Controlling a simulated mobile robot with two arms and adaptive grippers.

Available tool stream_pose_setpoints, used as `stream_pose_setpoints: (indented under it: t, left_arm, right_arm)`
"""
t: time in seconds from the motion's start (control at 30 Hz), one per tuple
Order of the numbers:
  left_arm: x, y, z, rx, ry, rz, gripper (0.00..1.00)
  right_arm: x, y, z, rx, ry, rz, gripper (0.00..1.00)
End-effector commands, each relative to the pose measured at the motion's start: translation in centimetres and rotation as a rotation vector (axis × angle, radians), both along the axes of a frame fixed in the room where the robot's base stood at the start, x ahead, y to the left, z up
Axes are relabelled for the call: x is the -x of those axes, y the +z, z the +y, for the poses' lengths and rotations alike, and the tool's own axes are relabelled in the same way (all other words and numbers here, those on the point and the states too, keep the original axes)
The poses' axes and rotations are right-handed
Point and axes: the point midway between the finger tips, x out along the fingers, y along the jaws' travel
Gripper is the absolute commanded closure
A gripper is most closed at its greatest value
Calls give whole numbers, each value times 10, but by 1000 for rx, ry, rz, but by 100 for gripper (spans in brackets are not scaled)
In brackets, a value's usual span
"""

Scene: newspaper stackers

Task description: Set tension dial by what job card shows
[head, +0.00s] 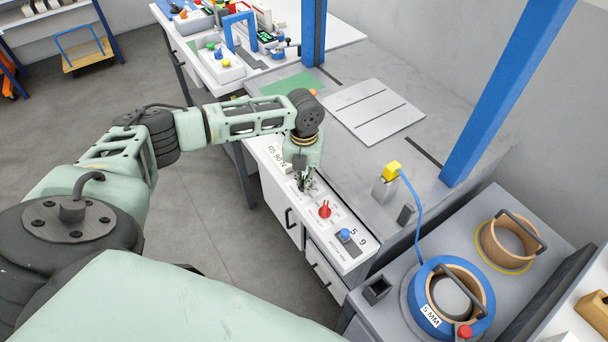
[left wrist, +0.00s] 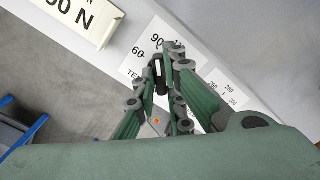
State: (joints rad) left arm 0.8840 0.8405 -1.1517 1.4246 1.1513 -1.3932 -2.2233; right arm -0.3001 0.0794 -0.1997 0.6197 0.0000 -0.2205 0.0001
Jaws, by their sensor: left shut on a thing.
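My left gripper (head: 304,185) reaches down to the white control panel on the bench's front edge. In the left wrist view its fingers (left wrist: 164,72) are shut on a dark knob, the tension dial (left wrist: 158,78), mostly hidden by the fingers. A white scale plate (left wrist: 145,48) around it carries numbers, with 60 and 90 readable beside the fingers. The job card (head: 277,155) stands behind the gripper and seems to read "90 N"; in the left wrist view the card (left wrist: 88,18) is cut off. My right gripper is not in view.
A red knob (head: 325,209) and a blue switch (head: 345,235) sit on the panel nearer me. A blue spool (head: 423,313) marked 5 MM stands at lower right, its strap running to a yellow-topped block (head: 391,171). A blue post (head: 500,95) rises behind.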

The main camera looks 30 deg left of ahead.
Motion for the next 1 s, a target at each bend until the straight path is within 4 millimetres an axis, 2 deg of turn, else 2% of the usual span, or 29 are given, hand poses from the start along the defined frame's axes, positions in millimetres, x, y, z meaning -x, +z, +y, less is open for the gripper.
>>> stream_pose_setpoints:
  t: [0.03, 0.07, 0.23, 0.63, 0.77, 1.0]
  left_arm:
    - [-1, 1, 0, 0, 1, -2, 100]
    - [-1, 1, 0, 0, 1, -2, 87]
    - [-1, 1, 0, -1, 1, -2, 72]
    - [-1, 6, 0, 0, 1, -2, 71]
    - [-1, 24, 1, 0, 0, -5, 71]
    - [-2, 76, 1, 0, 1, -6, 71]
  right_arm:
    - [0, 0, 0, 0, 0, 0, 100]
    - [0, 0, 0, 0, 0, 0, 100]
    - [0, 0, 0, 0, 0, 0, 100]
    - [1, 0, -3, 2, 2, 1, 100]
    - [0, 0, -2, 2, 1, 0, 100]
    - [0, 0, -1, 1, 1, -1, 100]
